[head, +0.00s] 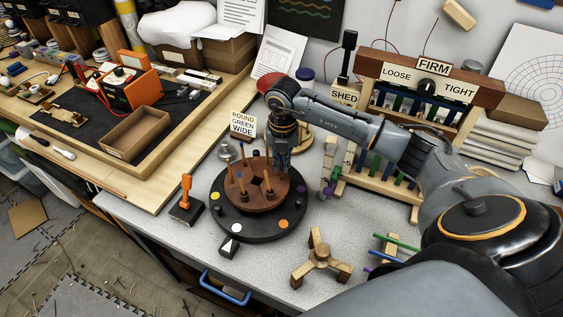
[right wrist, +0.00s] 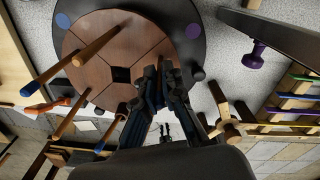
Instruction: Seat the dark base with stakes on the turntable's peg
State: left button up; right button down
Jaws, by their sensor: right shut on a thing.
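The dark base (head: 262,203) is a brown round disc with upright wooden stakes. It lies over the black turntable (head: 262,229), whose rim carries coloured dots, and looks roughly centred on it. In the right wrist view the base (right wrist: 135,40) has a dark square at its middle, and several stakes rise at the left. My right gripper (head: 283,162) points down at the base's far right edge and is shut on the base; its fingertips (right wrist: 161,68) overlap the disc's edge. The peg is hidden, and I cannot tell whether the base touches the turntable. My left gripper is not in view.
An orange-handled tool (head: 186,186) stands left of the turntable, and a small black block (head: 230,247) lies in front. A three-legged wooden piece (head: 320,262) is at the front right. A wooden rack (head: 385,185) stands at the right. A "ROUND GREEN WIDE" sign (head: 243,124) stands behind.

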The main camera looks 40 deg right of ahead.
aim_at(281, 179)
dwell(0.4)
jog(key=shift+f+b, duration=0.65)
jog(key=shift+f, duration=0.1)
jog(key=shift+f+b, duration=0.65)
jog(key=shift+f, duration=0.1)
dwell(0.5)
jog(key=shift+f+b, duration=0.5)
